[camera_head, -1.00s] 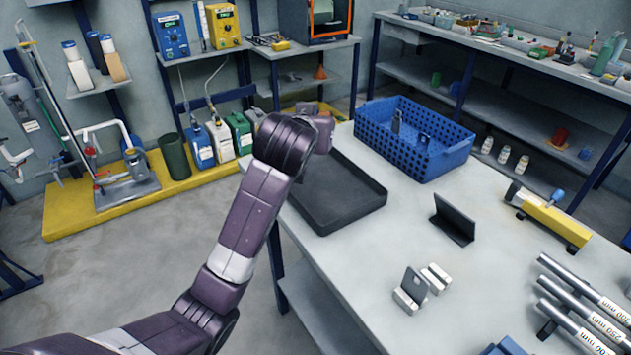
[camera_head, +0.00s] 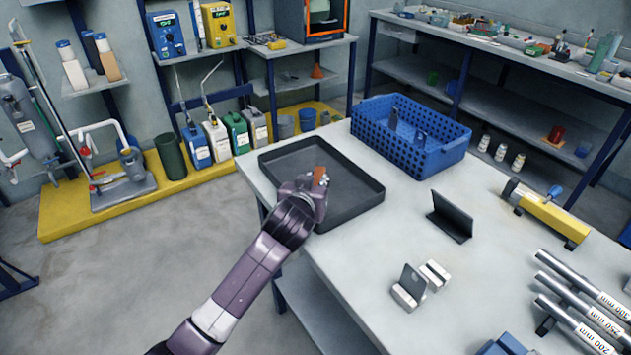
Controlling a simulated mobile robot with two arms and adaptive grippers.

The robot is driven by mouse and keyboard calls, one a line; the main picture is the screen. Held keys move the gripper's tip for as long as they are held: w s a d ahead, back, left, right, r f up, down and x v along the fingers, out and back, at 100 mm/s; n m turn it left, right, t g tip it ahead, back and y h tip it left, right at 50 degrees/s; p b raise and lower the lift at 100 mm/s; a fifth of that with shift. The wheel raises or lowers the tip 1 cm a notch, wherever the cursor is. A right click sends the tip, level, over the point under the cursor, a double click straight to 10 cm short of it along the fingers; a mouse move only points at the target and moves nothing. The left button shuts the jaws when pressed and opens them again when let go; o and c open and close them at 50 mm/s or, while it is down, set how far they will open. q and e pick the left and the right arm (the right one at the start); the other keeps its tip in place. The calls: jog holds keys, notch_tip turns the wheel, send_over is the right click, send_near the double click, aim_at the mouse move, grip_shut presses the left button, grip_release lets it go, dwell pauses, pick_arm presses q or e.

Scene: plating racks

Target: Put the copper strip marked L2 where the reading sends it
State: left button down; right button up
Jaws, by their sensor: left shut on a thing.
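My left gripper (camera_head: 316,188) is shut on a copper-brown strip (camera_head: 320,175), whose upper part stands up above the fingers. No mark on the strip can be read from here. The gripper and strip are over the black tray (camera_head: 362,204), toward its near left side. I cannot tell whether the strip touches the tray floor. The blue perforated basket (camera_head: 450,155) stands behind the tray to the right, with dark upright pieces (camera_head: 393,119) inside. My right gripper is out of view. No reading can be made out.
A black angled stand (camera_head: 452,217) is right of the tray. A slotted holder with a grey plate (camera_head: 413,281) stands nearer. A yellow tool (camera_head: 545,213) and several marked metal bars (camera_head: 575,297) lie on the right. The table's middle (camera_head: 395,240) is bare.

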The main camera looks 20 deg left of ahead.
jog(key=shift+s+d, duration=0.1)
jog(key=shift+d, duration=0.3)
pick_arm(q)
jog(key=c, duration=2.2)
grip_release()
jog(key=shift+f, duration=0.15)
jog(key=o, duration=0.5)
jog(key=shift+c, duration=0.2)
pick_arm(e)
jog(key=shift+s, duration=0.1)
pick_arm(q)
jog(key=shift+r, duration=0.3)
jog(key=shift+s+d, duration=0.1)
jog(key=shift+s, duration=0.2)
jog(key=v, duration=1.1)
jog(key=shift+s+r, duration=0.1)
jog(key=shift+s, duration=0.05)
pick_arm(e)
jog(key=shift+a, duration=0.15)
